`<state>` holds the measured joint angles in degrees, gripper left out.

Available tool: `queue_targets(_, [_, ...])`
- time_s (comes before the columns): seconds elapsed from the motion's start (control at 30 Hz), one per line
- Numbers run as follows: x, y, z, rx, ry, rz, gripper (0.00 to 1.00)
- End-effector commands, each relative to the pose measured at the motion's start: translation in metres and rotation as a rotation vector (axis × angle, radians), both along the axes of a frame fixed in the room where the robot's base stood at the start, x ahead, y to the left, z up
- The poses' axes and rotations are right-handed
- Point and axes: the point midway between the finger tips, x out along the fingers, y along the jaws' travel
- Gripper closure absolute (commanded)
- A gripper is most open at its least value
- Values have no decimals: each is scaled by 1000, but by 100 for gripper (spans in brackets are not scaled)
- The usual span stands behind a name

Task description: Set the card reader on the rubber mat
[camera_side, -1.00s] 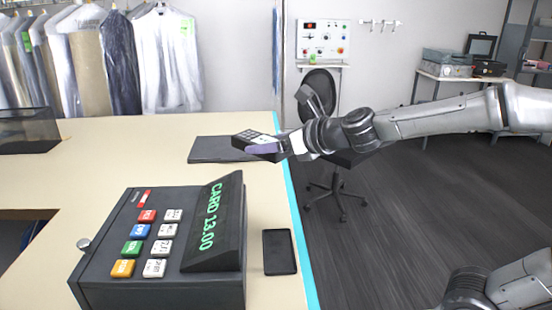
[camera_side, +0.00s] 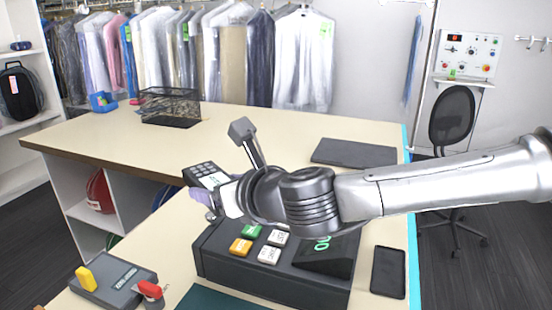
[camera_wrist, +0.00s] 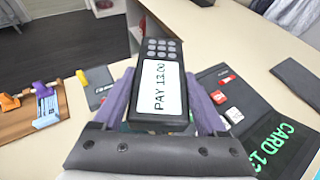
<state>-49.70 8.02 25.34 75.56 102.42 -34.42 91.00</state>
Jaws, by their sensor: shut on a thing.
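The card reader (camera_side: 201,172), a dark block with a keypad, is held in my gripper (camera_side: 208,190). In the wrist view the reader (camera_wrist: 160,88) shows a lit screen reading "PAY 13.00". My purple fingers are shut on its two sides. It is held above the counter, by the left end of the cash register (camera_side: 270,262). A flat dark grey mat (camera_side: 353,152) lies at the counter's back right, well apart from the reader. A dark green sheet (camera_side: 222,299) lies at the front edge of the picture. I cannot tell for certain which one is rubber.
A black phone-like slab (camera_side: 388,272) lies right of the register. A grey box (camera_side: 113,282) with yellow and red parts is at the front left. A wire basket (camera_side: 170,107) stands at the back.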

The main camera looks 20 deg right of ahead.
Motion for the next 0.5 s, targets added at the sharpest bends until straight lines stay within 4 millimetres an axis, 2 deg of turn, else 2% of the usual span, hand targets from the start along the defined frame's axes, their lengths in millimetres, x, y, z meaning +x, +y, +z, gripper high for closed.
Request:
queue_targets(0.03, [-7, 16, -2, 0, -2, 12, 100])
queue_targets(0.1, [-15, 32, -6, 2, -3, 19, 100])
queue_targets(0.3, [-35, 67, -16, 3, -2, 39, 100])
queue_targets(0.33, [-37, 70, -18, 2, -3, 40, 100])
queue_targets(0.5, [-34, 66, -59, -3, -2, 37, 100])
